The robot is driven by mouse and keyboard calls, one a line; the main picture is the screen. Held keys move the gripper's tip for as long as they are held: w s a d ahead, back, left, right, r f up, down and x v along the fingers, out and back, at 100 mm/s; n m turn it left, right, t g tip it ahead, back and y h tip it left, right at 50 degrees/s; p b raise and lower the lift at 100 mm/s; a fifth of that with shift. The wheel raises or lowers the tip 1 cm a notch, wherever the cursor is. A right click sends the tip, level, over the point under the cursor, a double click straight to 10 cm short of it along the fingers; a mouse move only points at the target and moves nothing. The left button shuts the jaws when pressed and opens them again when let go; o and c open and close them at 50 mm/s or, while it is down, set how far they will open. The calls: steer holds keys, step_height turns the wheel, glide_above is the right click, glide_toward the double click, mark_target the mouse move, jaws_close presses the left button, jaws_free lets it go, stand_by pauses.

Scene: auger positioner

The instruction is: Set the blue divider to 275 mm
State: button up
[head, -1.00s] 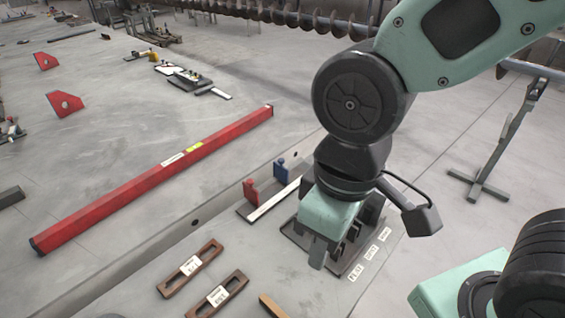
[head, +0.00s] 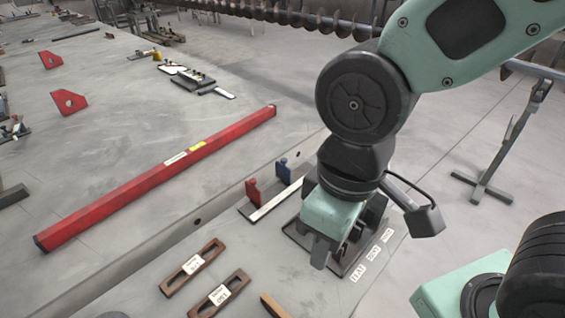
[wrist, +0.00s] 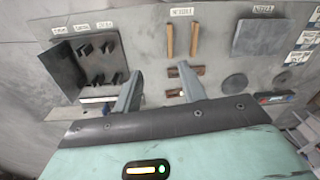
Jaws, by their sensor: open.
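The blue divider (head: 283,170) stands upright on a pale scale bar (head: 274,199), to the right of a red divider (head: 253,191). My gripper (head: 322,249) is pointed down, to the right of and nearer than the dividers, over a dark plate with black blocks. It is apart from the blue divider. In the wrist view my gripper's two fingers (wrist: 158,85) are spread, with nothing between them. Part of the scale bar (wrist: 98,99) shows behind the left finger there. The scale's numbers are too small to read.
The dark plate (wrist: 68,75) carries several black blocks, with small labels beside it. Two brown slotted pieces (head: 194,267) (head: 219,296) lie left of my gripper. A long red level (head: 160,178) lies across the surface. Grey surface between the level and the dividers is clear.

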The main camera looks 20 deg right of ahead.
steer(key=w+a+m+t+p, duration=0.15)
steer(key=w+m, duration=0.35)
steer(key=w, duration=0.9)
steer(key=m+t+h+p, duration=0.2)
steer(key=m+t+p, duration=0.1)
steer(key=m, duration=0.3)
glide_toward(284, 159)
steer(key=p+x, duration=0.4)
steer(key=x, duration=0.3)
steer(key=shift+f, duration=0.4)
steer(key=shift+w+d, duration=0.1)
jaws_close()
